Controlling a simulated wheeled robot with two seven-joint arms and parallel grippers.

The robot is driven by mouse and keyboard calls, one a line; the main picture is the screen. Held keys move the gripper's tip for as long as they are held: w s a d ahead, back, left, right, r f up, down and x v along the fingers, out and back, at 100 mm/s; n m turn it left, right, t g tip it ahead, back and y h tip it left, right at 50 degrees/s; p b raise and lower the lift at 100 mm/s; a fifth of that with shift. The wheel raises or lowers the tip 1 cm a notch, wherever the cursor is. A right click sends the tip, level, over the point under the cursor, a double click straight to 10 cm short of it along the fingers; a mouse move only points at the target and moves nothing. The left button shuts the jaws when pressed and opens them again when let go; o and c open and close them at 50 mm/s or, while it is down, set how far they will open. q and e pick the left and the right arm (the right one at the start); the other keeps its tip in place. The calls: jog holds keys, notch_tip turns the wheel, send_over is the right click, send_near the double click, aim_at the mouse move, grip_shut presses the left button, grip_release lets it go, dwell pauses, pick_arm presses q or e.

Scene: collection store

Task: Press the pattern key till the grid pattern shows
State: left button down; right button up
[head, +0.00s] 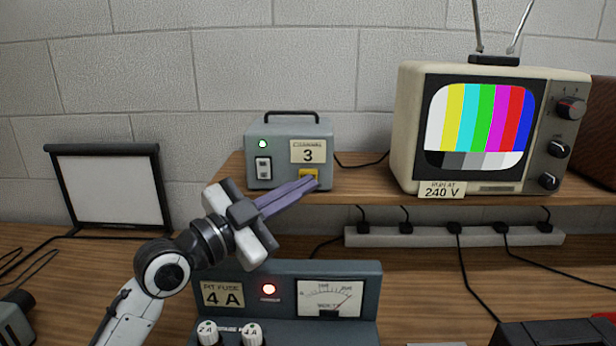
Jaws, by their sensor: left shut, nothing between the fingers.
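A grey-blue pattern box (281,141) with a black handle stands on the wooden shelf. It has a lit green lamp, a white rocker switch (263,168), a label reading 3 and a yellow key (310,173) at lower right. My left gripper (312,184) is shut and empty, its purple fingertips at the yellow key and covering its lower part; I cannot tell whether they touch it. The television (402,130) to the right shows vertical colour bars with a grey strip below, not a grid. My right gripper is not in view.
A grey meter unit (370,283) with a red lamp, dial and knobs stands below, near my left arm. A white power strip (400,237) with several plugs runs under the shelf. A framed white panel (108,190) stands at left. Black cables cross the bench.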

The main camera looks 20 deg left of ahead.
pick_arm(q)
jog(key=shift+w+a, duration=0.1)
jog(key=shift+w, duration=0.25)
jog(key=shift+w+a+b, duration=0.15)
jog(key=shift+w+b, duration=0.15)
jog(key=shift+w, duration=0.1)
dwell(0.6)
dwell(0.3)
jog(key=shift+s+d+p, duration=0.25)
jog(key=shift+s+p, duration=0.1)
jog(key=shift+s, duration=0.45)
jog(key=s, duration=0.2)
jog(key=s+d+p, duration=0.1)
jog(key=s, duration=0.2)
jog(key=shift+d+p, duration=0.2)
jog(key=shift+p, duration=0.1)
